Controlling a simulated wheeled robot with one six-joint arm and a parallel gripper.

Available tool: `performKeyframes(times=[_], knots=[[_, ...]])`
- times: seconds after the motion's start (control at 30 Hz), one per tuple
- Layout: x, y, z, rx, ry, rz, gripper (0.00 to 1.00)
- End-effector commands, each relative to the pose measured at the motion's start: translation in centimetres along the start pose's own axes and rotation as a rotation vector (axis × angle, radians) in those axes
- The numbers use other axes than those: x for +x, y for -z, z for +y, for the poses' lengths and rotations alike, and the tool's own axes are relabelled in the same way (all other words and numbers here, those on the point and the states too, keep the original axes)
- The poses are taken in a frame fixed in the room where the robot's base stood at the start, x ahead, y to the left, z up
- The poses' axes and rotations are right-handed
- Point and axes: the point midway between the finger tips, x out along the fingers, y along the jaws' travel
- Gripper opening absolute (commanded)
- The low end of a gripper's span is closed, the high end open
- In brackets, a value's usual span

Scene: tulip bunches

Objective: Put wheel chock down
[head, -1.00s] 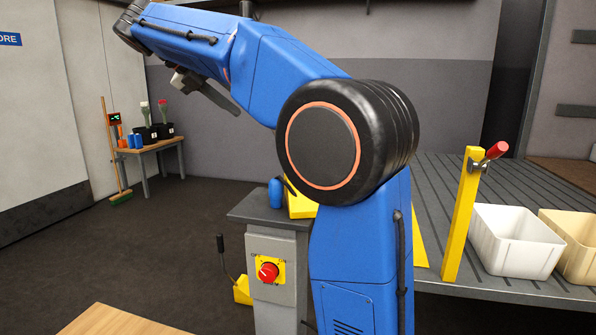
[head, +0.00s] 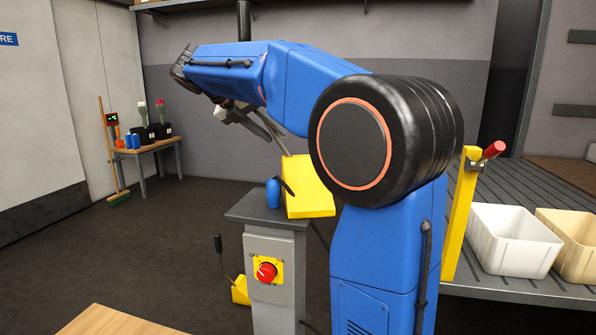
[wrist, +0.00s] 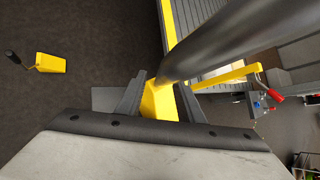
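The yellow wheel chock (wrist: 157,101) shows between the two dark fingers of my gripper (wrist: 160,88) in the wrist view. The fingers lie close on both sides of it. A thick dark bar, apparently its handle, runs from there up and right towards the camera and covers part of the right finger. In the head view a yellow block (head: 307,190), apparently this chock, shows at the grey pedestal's top, partly behind my arm. Whether it touches the pedestal I cannot tell. My gripper (head: 265,135) is up and left of it, its fingertips unclear.
The grey pedestal (head: 274,243) has a red knob and a blue item (head: 273,193) on top. Another yellow chock (head: 240,290) with a black handle lies on the floor. A slatted platform (head: 475,283) carries two bins and a yellow post (head: 460,215). Open floor lies left.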

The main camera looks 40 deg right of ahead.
Motion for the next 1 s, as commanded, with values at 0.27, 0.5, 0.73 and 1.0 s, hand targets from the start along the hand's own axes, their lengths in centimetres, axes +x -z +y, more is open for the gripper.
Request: performKeyframes(times=[0.27, 0.5, 0.73, 1.0], knots=[[2.0, 0.0, 0.0, 0.000, -0.001, 0.000, 0.34], [2.0, 0.0, 0.0, 0.000, -0.001, 0.000, 0.20], [2.0, 0.0, 0.0, 0.000, -0.001, 0.000, 0.00], [2.0, 0.0, 0.0, 0.000, -0.001, 0.000, 0.00]])
